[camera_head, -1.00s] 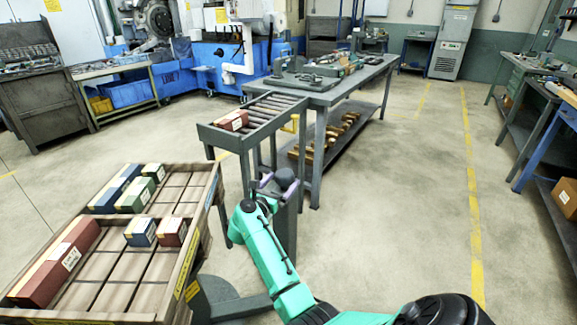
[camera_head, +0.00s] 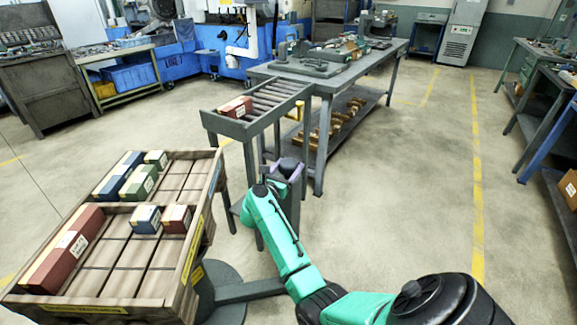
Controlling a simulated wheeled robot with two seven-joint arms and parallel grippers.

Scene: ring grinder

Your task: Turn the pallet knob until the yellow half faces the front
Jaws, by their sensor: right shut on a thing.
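My right gripper (camera_head: 285,174), with purple fingers on a green arm, is shut on a dark knob (camera_head: 290,165) at the top of a grey post, just in front of the roller stand. The fingers sit around the knob and cover much of it. No yellow half can be made out on it, so I cannot tell which way it faces. My left gripper is not in view.
A wooden pallet box (camera_head: 205,215) with red, blue and green blocks stands at left. A roller stand (camera_head: 240,127) carries a red block (camera_head: 236,106). A grey workbench (camera_head: 345,68) is behind it.

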